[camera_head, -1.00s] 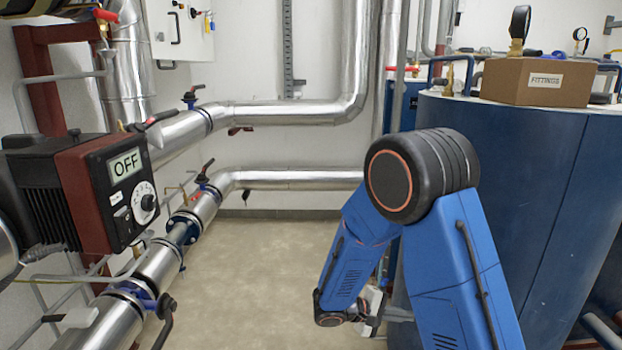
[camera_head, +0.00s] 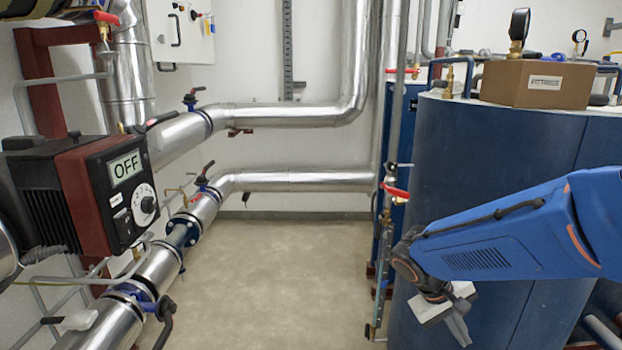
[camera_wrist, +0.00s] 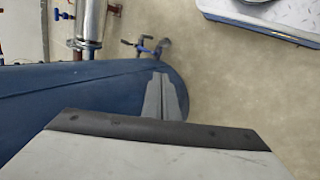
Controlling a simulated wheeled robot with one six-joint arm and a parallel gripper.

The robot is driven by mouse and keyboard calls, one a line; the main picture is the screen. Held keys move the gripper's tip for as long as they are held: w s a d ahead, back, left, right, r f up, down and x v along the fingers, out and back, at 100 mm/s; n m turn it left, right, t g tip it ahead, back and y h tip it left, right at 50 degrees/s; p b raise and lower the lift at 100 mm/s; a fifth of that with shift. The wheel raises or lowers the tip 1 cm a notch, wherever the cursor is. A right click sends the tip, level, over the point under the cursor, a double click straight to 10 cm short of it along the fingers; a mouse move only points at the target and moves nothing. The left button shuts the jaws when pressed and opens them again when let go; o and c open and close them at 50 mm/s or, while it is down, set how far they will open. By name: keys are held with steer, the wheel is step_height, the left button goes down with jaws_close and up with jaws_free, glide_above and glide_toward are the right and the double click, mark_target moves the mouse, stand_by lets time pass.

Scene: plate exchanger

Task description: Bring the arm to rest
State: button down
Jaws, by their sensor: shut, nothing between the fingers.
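My gripper (camera_head: 459,329) is at the lower right of the head view, at the end of my blue arm, pointing down in front of the blue tank (camera_head: 480,170). In the wrist view the two grey fingers of my gripper (camera_wrist: 161,78) lie together with nothing between them. The blue tank also shows in the wrist view (camera_wrist: 60,95), behind the fingers. I cannot tell how far the fingers are from the tank wall.
A pump (camera_head: 100,190) with an OFF display stands at the left on silver pipes. A cardboard box (camera_head: 535,84) labelled FITTINGS sits on the tank top. Red-handled valves (camera_head: 396,191) stand beside the tank. The floor (camera_head: 270,280) in the middle is clear.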

steer(key=s+a+r+t+y, duration=0.2)
steer(key=s+r+y, duration=0.1)
steer(key=s, duration=0.3)
steer(key=s+a+r+m+t+y, duration=0.1)
steer(key=s+a+r+t+y, duration=0.1)
steer(key=s, duration=0.4)
steer(key=shift+s+a+r+t+y, duration=0.25)
steer(key=shift+r+t+y, duration=0.4)
steer(key=shift+r, duration=0.75)
steer(key=shift+w, duration=0.1)
